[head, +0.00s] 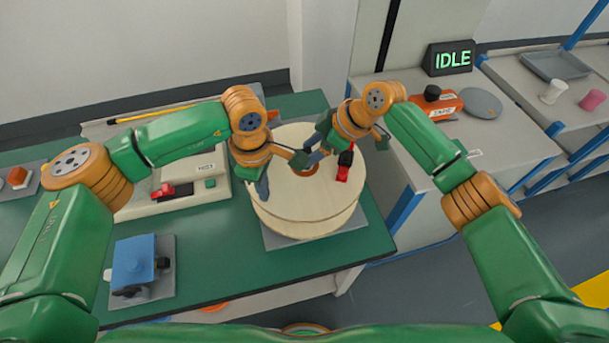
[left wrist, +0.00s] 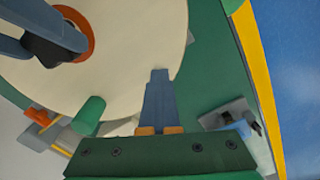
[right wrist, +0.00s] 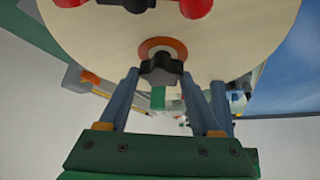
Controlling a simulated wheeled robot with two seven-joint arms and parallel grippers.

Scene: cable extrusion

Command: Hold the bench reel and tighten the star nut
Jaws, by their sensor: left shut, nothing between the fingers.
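The bench reel (head: 300,215) is a large cream disc lying on the green bench, with an orange hub (head: 309,171) in its middle. A black star nut sits on the hub; it shows in the right wrist view (right wrist: 161,68) and the left wrist view (left wrist: 55,48). In the head view my grippers hide the nut. My left gripper (head: 263,190) is shut and empty over the reel's left part; its fingers also show in the left wrist view (left wrist: 159,75). My right gripper (right wrist: 161,75) is open at the hub, its fingers on either side of the nut. Contact is unclear.
A red and black handle (head: 343,170) stands on the reel's right part. A pale machine (head: 205,185) with a red switch lies left of the reel. A blue block device (head: 136,262) sits at front left. A sign reading IDLE (head: 451,59) stands at back right.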

